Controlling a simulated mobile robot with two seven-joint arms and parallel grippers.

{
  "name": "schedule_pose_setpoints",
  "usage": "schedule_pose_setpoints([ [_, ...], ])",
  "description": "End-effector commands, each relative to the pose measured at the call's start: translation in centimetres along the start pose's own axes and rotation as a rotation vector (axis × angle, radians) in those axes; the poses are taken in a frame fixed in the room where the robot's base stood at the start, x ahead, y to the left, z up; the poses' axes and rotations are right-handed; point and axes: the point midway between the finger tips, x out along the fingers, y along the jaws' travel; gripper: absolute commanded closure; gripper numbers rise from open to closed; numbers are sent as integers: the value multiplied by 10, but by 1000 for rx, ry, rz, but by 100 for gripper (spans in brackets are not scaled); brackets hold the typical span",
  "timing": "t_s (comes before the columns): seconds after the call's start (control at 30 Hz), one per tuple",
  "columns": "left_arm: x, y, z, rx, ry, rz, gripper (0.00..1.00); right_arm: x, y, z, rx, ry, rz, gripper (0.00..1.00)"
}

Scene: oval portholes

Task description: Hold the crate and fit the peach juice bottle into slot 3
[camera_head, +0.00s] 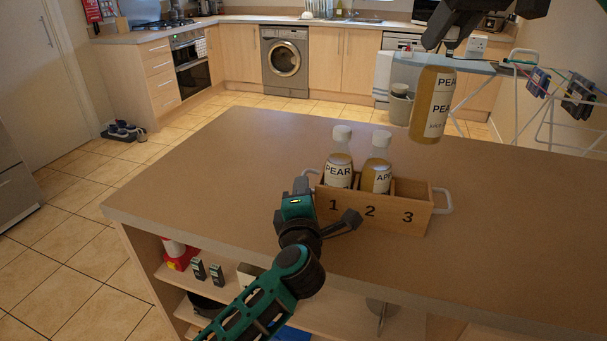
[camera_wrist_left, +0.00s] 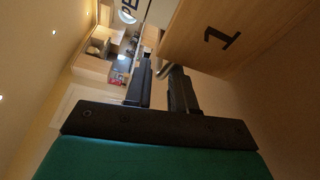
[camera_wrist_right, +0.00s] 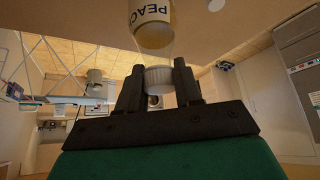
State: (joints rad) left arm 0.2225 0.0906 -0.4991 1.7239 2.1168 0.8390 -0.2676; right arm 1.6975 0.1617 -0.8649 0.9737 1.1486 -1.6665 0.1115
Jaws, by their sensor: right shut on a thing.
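The wooden crate (camera_head: 372,212) stands on the counter with slots numbered 1, 2 and 3. A pear bottle (camera_head: 338,172) is in slot 1 and an apple bottle (camera_head: 376,177) in slot 2; slot 3 (camera_head: 411,190) is empty. My left gripper (camera_head: 302,186) is at the crate's left white handle (camera_head: 311,172). Its fingers (camera_wrist_left: 160,85) are apart, with part of the handle near their tips. My right gripper (camera_head: 441,50) is shut on the white cap (camera_wrist_right: 160,78) of the peach juice bottle (camera_head: 433,105). The bottle hangs upright above the counter, behind and above slot 3.
The crate's right handle (camera_head: 443,201) is free. The counter (camera_head: 220,170) is clear left of the crate. A drying rack (camera_head: 545,95) stands beyond the counter at right. Shelves with small items lie under the counter's front edge.

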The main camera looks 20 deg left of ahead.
Motion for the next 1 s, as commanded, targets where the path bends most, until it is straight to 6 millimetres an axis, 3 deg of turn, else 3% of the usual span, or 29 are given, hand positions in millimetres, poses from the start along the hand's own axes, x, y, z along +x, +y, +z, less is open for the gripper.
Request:
schedule_pose_setpoints([
  [0.1, 23, 1, 0, 2, 1, 2, 76, -1, 0, -1, -1, 4, 0, 100],
  [0.3, 46, 1, 0, 1, 0, 1, 76, -1, 0, -1, -1, 4, 0, 100],
  [0.73, 55, 0, 0, 0, 0, 0, 76, -1, 0, -1, -1, 4, 0, 100],
  [1.0, 55, 0, 0, 0, 0, 0, 100, -1, 0, -1, -1, 4, 0, 100],
])
